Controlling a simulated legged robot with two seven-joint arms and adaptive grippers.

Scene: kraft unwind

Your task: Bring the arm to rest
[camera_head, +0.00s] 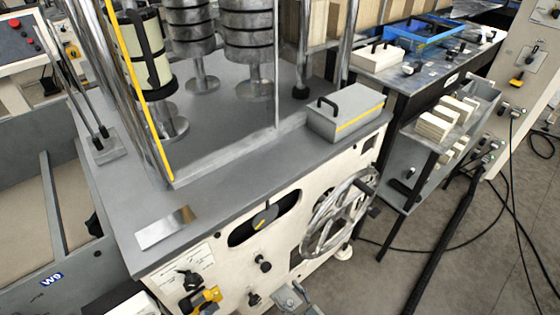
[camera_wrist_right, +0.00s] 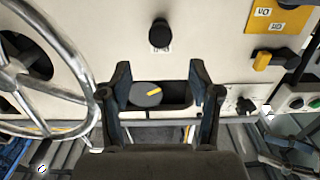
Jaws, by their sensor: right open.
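My right gripper (camera_head: 294,294) shows only in part at the bottom of the head view, in front of the cream machine panel (camera_head: 222,262). In the right wrist view, my right gripper (camera_wrist_right: 160,85) has its two dark fingers spread apart with nothing held. A round grey dial (camera_wrist_right: 146,94) with a yellow pointer appears between the fingers, set in a dark slot of the panel. The same dial (camera_head: 265,216) sits on the machine's front in the head view. Any contact is hard to tell.
A spoked metal handwheel (camera_head: 338,215) stands out from the panel to the right of the dial. A black knob (camera_head: 264,263) and a yellow-and-black switch (camera_head: 206,299) are nearby. Floor (camera_head: 455,250) with cables lies at right; a side bench (camera_head: 440,62) stands beyond.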

